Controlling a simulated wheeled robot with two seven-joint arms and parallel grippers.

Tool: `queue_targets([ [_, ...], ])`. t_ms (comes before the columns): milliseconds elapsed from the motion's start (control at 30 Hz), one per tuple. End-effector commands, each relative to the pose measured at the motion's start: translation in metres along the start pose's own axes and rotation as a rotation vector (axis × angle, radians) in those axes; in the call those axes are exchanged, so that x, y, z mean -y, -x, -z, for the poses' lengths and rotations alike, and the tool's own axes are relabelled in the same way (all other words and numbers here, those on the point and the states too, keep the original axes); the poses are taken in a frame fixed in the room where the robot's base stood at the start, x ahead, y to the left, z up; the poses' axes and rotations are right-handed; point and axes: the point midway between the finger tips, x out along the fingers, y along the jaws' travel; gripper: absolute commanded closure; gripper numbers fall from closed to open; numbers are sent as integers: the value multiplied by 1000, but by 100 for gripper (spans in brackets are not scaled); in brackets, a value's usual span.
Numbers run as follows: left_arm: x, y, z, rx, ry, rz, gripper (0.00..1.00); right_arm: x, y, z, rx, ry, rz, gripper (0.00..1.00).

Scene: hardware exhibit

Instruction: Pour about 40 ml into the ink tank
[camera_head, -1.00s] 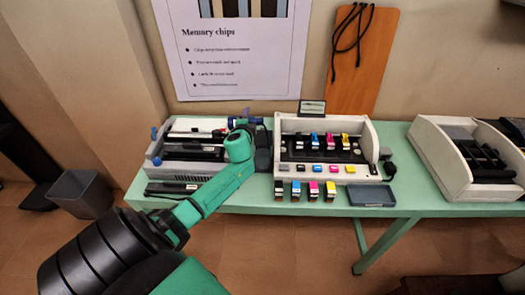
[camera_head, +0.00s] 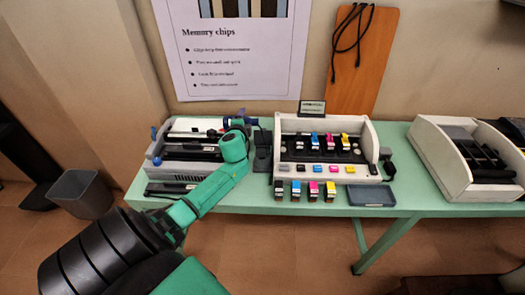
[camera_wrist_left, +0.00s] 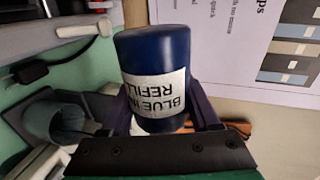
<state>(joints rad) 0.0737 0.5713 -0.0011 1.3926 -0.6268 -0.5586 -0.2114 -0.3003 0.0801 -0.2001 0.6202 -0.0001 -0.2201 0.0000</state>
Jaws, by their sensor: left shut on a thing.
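My left gripper (camera_wrist_left: 162,118) is shut on a dark blue bottle (camera_wrist_left: 153,48) with a white label reading "BLUE INK REFILL". The label's letters appear upside down in the left wrist view. In the head view the gripper (camera_head: 240,121) is above the back right of the grey printer, partly behind my green wrist. A dark holder with a grey-teal rounded cup (camera_wrist_left: 68,122) is beside the bottle, lower left in the wrist view. A dark upright thing (camera_head: 262,150) stands just right of my wrist in the head view. I cannot tell which is the ink tank. My right gripper is not in view.
The grey printer (camera_head: 185,170) sits on the green table (camera_head: 240,203). A white display tray (camera_head: 330,171) with coloured cartridges stands to the right, with several more cartridges in front. A dark flat box (camera_head: 372,197) lies near the front edge. A poster hangs behind.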

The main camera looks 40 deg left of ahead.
Motion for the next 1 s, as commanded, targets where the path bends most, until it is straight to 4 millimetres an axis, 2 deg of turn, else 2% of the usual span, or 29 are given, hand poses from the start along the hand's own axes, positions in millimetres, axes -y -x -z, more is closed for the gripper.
queue_targets([
  [1000, -1, 1, -16, 12, -46, 0, 100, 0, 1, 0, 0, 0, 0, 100],
])
